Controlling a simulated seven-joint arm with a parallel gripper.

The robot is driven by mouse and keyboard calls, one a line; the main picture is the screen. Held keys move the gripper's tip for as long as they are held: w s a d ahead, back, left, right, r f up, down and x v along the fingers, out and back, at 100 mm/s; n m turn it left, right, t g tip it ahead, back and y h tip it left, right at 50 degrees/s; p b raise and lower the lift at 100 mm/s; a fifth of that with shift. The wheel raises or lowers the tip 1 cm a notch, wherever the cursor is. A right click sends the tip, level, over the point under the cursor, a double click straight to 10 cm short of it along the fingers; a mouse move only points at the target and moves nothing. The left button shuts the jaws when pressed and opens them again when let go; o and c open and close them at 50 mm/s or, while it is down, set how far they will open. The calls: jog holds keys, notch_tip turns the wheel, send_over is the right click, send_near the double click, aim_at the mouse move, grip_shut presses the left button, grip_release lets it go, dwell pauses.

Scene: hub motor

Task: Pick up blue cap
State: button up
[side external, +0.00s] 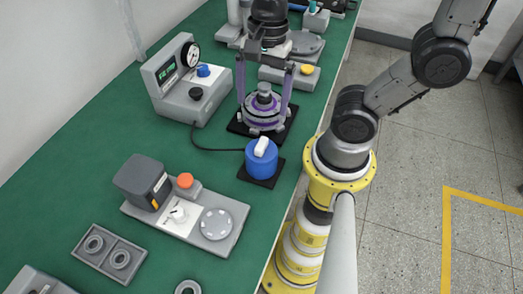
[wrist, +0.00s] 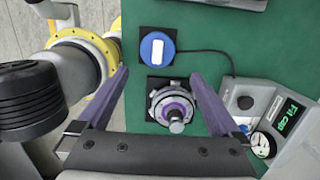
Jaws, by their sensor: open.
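The blue cap (side external: 262,158) is a round blue piece with a white bar on top. It sits on a small black square pad on the green bench. In the wrist view the blue cap (wrist: 157,53) lies beyond my fingertips. My gripper (side external: 265,88) is open, with its purple fingers spread above and around the motor assembly (side external: 264,108), apart from the cap. In the wrist view my gripper (wrist: 156,74) has the motor assembly (wrist: 174,107) between its fingers; I cannot tell whether they touch it.
A grey gauge box (side external: 188,85) with a blue knob stands left of the motor, and a cable runs from it to the cap's pad. A grey fixture (side external: 187,215) with an orange button stands nearer the camera. A tray with rings (side external: 108,254) lies at front left.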

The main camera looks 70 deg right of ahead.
aim_at(262, 143)
jog(key=f, duration=0.5)
jog(key=a+f, duration=0.1)
jog(key=f, duration=0.2)
jog(key=shift+s, duration=0.1)
jog(key=shift+a+f, duration=0.15)
jog(key=shift+f, duration=2.9)
jog(key=c, duration=1.1)
